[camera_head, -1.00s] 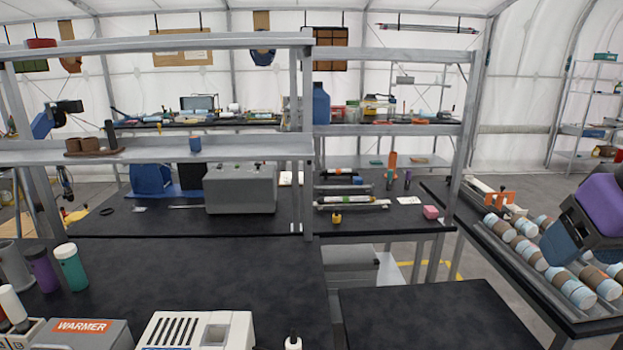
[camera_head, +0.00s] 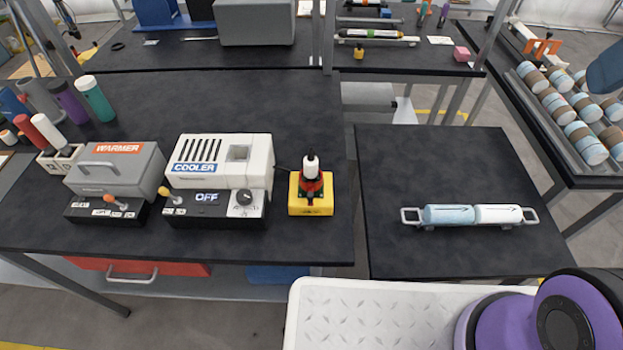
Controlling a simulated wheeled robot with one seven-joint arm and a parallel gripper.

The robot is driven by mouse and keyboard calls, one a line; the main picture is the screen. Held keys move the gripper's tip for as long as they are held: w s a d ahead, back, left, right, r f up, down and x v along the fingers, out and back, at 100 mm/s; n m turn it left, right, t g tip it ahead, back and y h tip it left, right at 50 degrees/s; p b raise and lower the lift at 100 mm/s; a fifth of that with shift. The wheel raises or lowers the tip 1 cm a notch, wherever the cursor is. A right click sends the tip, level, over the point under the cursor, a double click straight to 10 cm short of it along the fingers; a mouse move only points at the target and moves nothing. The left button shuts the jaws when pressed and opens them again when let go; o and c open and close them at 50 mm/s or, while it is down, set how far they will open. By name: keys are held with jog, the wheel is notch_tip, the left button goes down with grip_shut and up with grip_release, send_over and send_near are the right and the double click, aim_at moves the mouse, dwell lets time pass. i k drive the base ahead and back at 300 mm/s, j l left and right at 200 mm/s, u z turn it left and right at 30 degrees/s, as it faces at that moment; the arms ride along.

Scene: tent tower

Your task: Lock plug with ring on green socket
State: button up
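A small yellow box (camera_head: 322,207) stands on the black bench, right of the cooler and near the bench's right edge. On its top is a small green part (camera_head: 303,193), which looks like the green socket. A red ring-like part (camera_head: 316,187) sits at the green part. A white plug (camera_head: 311,169) with a black tip stands upright above the red part. I cannot tell at this size whether the ring is locked. Purple and dark parts of my own body show at the lower right. My gripper is not in view.
The white cooler (camera_head: 255,170) with its dial stands close left of the yellow box, and the grey warmer (camera_head: 115,170) is farther left. A black side table (camera_head: 440,165) at right holds a capsule-like pair of cylinders (camera_head: 448,214). The bench behind the yellow box is clear.

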aim_at(310, 187)
jog(key=k+j+z, duration=0.15)
jog(key=j, duration=0.2)
jog(key=k+j+z, duration=0.15)
jog(key=j, duration=0.2)
jog(key=k+j+z, duration=0.15)
jog(key=k+j, duration=0.15)
